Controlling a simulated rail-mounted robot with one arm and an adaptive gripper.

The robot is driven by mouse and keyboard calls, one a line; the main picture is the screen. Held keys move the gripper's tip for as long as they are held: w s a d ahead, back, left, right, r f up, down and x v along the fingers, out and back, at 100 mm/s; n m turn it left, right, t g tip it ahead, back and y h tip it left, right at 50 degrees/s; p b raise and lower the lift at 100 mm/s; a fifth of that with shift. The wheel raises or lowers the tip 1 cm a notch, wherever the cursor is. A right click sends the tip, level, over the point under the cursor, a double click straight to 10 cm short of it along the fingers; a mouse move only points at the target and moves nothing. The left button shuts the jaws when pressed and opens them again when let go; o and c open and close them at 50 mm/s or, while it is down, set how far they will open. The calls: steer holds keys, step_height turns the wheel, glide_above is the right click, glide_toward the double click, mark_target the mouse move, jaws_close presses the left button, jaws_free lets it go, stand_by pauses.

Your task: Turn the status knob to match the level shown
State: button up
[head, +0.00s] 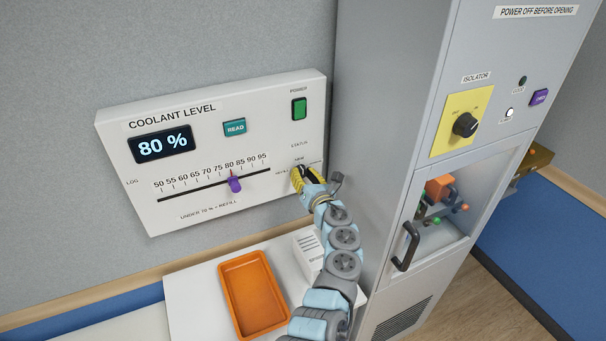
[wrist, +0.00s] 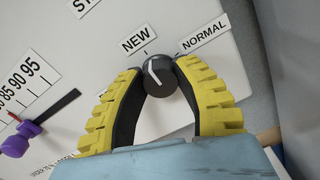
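The coolant level panel (head: 180,205) on the wall has a display (head: 164,144) reading 80 %. Its purple slider (head: 235,184) stands near the 80 mark. The dark status knob (wrist: 161,78) shows in the wrist view, its white line slanting up and left toward the NEW label (wrist: 138,40). The NORMAL label (wrist: 203,35) lies up and right of it. My gripper (wrist: 160,70) has its yellow fingers on both sides of the knob, the tips appearing to touch it. In the head view my gripper (head: 304,178) hides most of the knob.
Printed text (head: 209,209) on the panel reads UNDER 70 % = REFILL. A teal READ button (head: 235,128) and a green power switch (head: 299,108) are on the panel. An orange tray (head: 226,292) lies below. A grey cabinet (head: 385,100) stands close on the right.

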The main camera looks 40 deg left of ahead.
jaws_close()
steer(key=shift+r+m+p, duration=0.1)
steer(key=shift+m+p, duration=0.3)
steer(key=shift+p, duration=0.05)
steer(key=m+p, duration=0.2)
steer(key=shift+d+r+m+p, duration=0.1)
steer(key=shift+r+m+p, duration=0.05)
steer(key=shift+m+p, duration=0.25)
steer(key=m+p, duration=0.3)
steer(key=shift+m, duration=0.3)
steer(key=m+p, duration=0.2)
steer(key=shift+m, duration=0.3)
steer(key=m+p, duration=0.2)
steer(key=m, duration=0.1)
steer(key=shift+m, duration=0.3)
steer(key=shift+f+m+p, duration=0.35)
steer(key=shift+m+p, duration=0.15)
steer(key=shift+m, duration=0.2)
